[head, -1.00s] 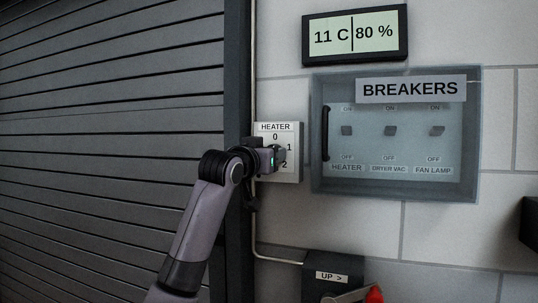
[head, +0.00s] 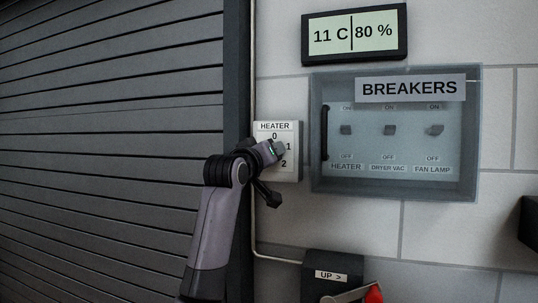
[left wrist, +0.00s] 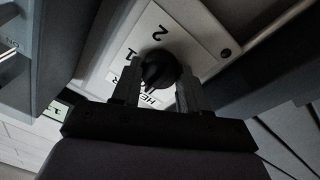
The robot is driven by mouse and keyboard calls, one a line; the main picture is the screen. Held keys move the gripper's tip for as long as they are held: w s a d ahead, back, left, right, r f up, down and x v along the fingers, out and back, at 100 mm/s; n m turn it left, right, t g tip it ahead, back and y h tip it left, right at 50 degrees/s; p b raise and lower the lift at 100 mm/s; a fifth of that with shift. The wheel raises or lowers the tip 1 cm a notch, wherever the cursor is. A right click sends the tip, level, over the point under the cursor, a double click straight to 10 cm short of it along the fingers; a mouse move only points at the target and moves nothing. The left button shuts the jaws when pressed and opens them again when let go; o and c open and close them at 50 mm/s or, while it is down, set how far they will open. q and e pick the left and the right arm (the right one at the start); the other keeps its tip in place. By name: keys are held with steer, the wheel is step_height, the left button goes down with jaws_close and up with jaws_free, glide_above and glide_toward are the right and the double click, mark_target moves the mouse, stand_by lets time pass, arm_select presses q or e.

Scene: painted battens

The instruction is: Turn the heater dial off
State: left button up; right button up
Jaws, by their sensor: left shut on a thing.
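The heater plate (head: 291,170) is a white panel on the wall, marked HEATER, 0, 1 and 2. Its black round dial (left wrist: 157,69) shows in the left wrist view, between the two fingers of my left gripper (left wrist: 158,92). My left gripper is shut on the dial. In the head view, my left gripper (head: 277,151) covers most of the dial, near the 1 mark. I cannot tell which number the dial points at. My right gripper is not in view.
A breaker box (head: 316,185) with a clear cover and several switches is right of the heater plate. A display (head: 354,34) above reads 11 C and 80 %. A slatted shutter (head: 110,120) fills the left. A dark UP box (head: 333,262) is below.

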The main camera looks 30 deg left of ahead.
arm_select(q)
steer(key=o, duration=1.1)
steer(key=shift+c, duration=0.2)
steer(key=shift+s, duration=0.1)
steer(key=b+v, duration=0.2)
steer(key=v, duration=0.5)
